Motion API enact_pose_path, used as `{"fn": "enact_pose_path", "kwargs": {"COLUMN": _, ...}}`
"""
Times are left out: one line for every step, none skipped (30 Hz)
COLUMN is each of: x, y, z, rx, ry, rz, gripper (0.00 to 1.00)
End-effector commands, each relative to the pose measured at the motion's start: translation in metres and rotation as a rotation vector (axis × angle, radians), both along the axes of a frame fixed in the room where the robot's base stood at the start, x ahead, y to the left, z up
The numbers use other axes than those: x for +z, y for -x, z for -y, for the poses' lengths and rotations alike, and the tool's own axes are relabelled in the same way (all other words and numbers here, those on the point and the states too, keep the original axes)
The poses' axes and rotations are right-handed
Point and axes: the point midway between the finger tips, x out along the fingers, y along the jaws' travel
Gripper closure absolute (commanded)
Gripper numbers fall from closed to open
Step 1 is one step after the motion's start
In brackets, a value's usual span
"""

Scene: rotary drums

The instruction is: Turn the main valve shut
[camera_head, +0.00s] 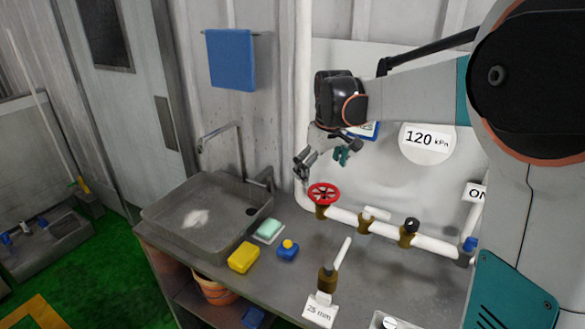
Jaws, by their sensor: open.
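A red handwheel valve (323,194) sits on a brass body at the left end of the white horizontal pipe. To its right on the pipe are a white-lever valve (371,214) and a black-knobbed brass valve (409,230). A separate brass valve (327,278) with a raised white lever stands nearer on the counter, with a "25 mm" tag. No readable label marks one as the main valve. My gripper (320,164) is open and empty, above the red handwheel and apart from it in the picture.
A grey sink (207,220) with a faucet is at left. A yellow sponge (243,257), a green soap block (270,229) and a blue item (288,250) lie on the counter. A "120 kPa" gauge sign (427,140) is on the back panel. A blue-topped fitting (467,250) ends the pipe.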

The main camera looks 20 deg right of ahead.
Motion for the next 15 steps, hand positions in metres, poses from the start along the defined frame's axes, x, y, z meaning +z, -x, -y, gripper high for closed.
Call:
{"fn": "enact_pose_path", "kwargs": {"x": 0.0, "y": -0.014, "z": 0.006, "rx": 0.011, "ry": 0.001, "rz": -0.016, "gripper": 0.0}}
{"fn": "enact_pose_path", "kwargs": {"x": -0.002, "y": -0.021, "z": 0.009, "rx": 0.019, "ry": 0.003, "rz": -0.027, "gripper": 0.0}}
{"fn": "enact_pose_path", "kwargs": {"x": -0.006, "y": -0.03, "z": 0.013, "rx": 0.03, "ry": 0.004, "rz": -0.039, "gripper": 0.0}}
{"fn": "enact_pose_path", "kwargs": {"x": -0.008, "y": -0.037, "z": 0.017, "rx": 0.038, "ry": 0.004, "rz": -0.05, "gripper": 0.0}}
{"fn": "enact_pose_path", "kwargs": {"x": -0.011, "y": -0.043, "z": 0.02, "rx": 0.046, "ry": 0.004, "rz": -0.061, "gripper": 0.0}}
{"fn": "enact_pose_path", "kwargs": {"x": -0.016, "y": -0.052, "z": 0.025, "rx": 0.057, "ry": 0.006, "rz": -0.073, "gripper": 0.0}}
{"fn": "enact_pose_path", "kwargs": {"x": -0.019, "y": -0.058, "z": 0.028, "rx": 0.065, "ry": 0.005, "rz": -0.085, "gripper": 0.0}}
{"fn": "enact_pose_path", "kwargs": {"x": -0.022, "y": -0.064, "z": 0.031, "rx": 0.073, "ry": 0.005, "rz": -0.094, "gripper": 0.0}}
{"fn": "enact_pose_path", "kwargs": {"x": -0.028, "y": -0.072, "z": 0.036, "rx": 0.085, "ry": 0.005, "rz": -0.107, "gripper": 0.0}}
{"fn": "enact_pose_path", "kwargs": {"x": -0.032, "y": -0.077, "z": 0.039, "rx": 0.093, "ry": 0.004, "rz": -0.117, "gripper": 0.0}}
{"fn": "enact_pose_path", "kwargs": {"x": -0.036, "y": -0.083, "z": 0.042, "rx": 0.102, "ry": 0.005, "rz": -0.128, "gripper": 0.0}}
{"fn": "enact_pose_path", "kwargs": {"x": -0.042, "y": -0.09, "z": 0.047, "rx": 0.113, "ry": 0.004, "rz": -0.14, "gripper": 0.0}}
{"fn": "enact_pose_path", "kwargs": {"x": -0.047, "y": -0.094, "z": 0.05, "rx": 0.121, "ry": 0.003, "rz": -0.151, "gripper": 0.0}}
{"fn": "enact_pose_path", "kwargs": {"x": -0.051, "y": -0.099, "z": 0.053, "rx": 0.128, "ry": 0.002, "rz": -0.159, "gripper": 0.0}}
{"fn": "enact_pose_path", "kwargs": {"x": -0.057, "y": -0.104, "z": 0.057, "rx": 0.137, "ry": 0.0, "rz": -0.17, "gripper": 0.0}}
